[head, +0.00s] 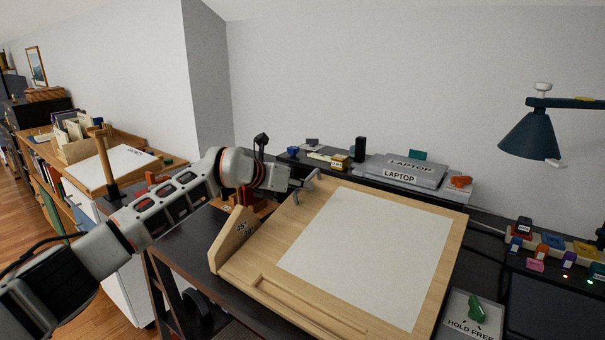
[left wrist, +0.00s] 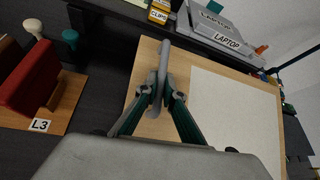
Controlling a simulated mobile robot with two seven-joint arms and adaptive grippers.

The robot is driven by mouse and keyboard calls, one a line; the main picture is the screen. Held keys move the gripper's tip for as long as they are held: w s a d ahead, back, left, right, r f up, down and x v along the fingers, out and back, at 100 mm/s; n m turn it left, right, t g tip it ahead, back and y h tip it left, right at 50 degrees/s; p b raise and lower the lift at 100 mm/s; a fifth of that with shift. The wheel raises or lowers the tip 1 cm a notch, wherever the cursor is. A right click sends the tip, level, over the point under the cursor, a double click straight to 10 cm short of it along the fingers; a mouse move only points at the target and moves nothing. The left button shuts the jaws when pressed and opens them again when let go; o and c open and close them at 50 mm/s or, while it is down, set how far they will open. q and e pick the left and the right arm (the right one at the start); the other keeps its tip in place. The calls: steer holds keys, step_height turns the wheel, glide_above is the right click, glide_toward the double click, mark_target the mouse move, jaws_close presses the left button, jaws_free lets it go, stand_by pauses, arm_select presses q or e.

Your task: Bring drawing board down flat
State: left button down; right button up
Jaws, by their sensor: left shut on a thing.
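The drawing board (head: 452,250) is pale wood with a white sheet (head: 370,255) on it. My left gripper (head: 298,184) is at the board's far left corner. It is shut on a grey handle (head: 312,180), which shows as a bar between the fingers in the left wrist view (left wrist: 164,58). The board's exact tilt and its underside are hidden. My right gripper is out of view.
Laptops (head: 408,170) and small boxes stand behind the board. A blue lamp (head: 530,135) hangs at the right. A panel labelled HOLD FREE (head: 468,322) lies right of the board. A red block (left wrist: 35,77) stands by the L3 label in the left wrist view.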

arm_select(q)
steer(key=c, duration=2.1)
jaws_free()
steer(key=shift+s+r, duration=0.1)
steer(key=shift+c, duration=0.2)
steer(key=shift+a, duration=0.1)
steer(key=v, duration=1.2)
